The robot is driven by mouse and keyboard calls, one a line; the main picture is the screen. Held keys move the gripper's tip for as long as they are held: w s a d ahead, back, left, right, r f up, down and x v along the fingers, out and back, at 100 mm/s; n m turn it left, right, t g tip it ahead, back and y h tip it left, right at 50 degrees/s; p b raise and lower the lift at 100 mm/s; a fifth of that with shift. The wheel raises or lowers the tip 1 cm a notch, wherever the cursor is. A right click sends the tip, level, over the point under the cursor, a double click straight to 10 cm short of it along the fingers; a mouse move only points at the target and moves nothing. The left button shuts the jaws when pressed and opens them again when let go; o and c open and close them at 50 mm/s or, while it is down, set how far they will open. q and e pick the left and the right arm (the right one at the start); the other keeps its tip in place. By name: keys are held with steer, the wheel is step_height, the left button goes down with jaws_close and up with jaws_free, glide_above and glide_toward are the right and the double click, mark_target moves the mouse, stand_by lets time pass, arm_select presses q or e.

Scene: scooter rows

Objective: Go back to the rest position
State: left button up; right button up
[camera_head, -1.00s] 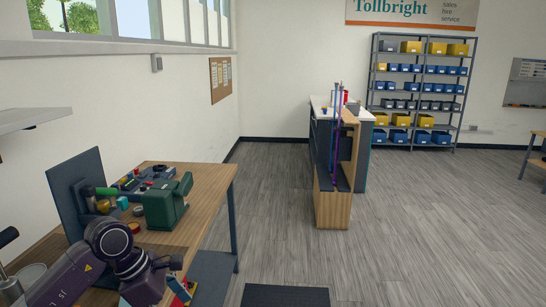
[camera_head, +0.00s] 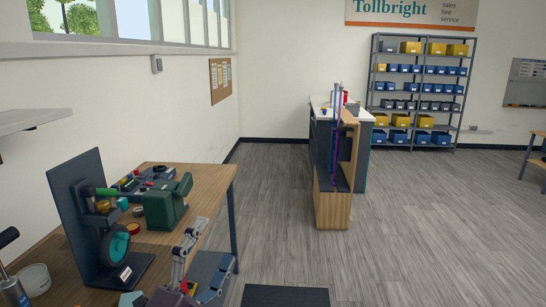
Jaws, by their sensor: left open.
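My left gripper (camera_head: 215,241) is low in the view, in front of the wooden workbench's near right part. Its two grey fingers stand apart, pointing up and away, with nothing seen between them. Only the gripper and a bit of its purple wrist show at the bottom edge; the rest of that arm is out of view. My right gripper is not in view.
The wooden workbench (camera_head: 210,178) on the left holds a green machine (camera_head: 167,202), a dark upright panel stand (camera_head: 78,205) with a teal disc, and a pale tub (camera_head: 35,278). A counter (camera_head: 332,207) stands mid-room.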

arm_select(q)
steer(key=s+a+f+n+g+y, duration=0.3)
steer(key=a+f+n, duration=0.15)
steer(key=f, duration=0.35)
steer(key=s+a+f+n+g+y, duration=0.35)
steer(key=f+n, duration=0.25)
steer(key=f, duration=0.2)
steer(key=s+a+f+n+g+y, duration=0.25)
steer(key=f+n, duration=0.25)
steer(key=f, duration=0.3)
steer(key=s+d+f+n+g, duration=0.15)
steer(key=s+f+g, duration=0.35)
steer(key=s, duration=0.5)
steer(key=s+f+n+g, duration=0.25)
steer(key=s+f, duration=0.45)
steer(key=s, duration=0.4)
step_height(320, 180, down, 27)
steer(key=s+g, duration=0.2)
steer(key=s+a+f+m+g, duration=0.1)
steer(key=s+a+f, duration=0.1)
steer(key=s+f, duration=1.3)
steer(key=shift+s+a+h, duration=0.3)
steer(key=shift+s+a, duration=0.1)
steer(key=shift+s, duration=0.35)
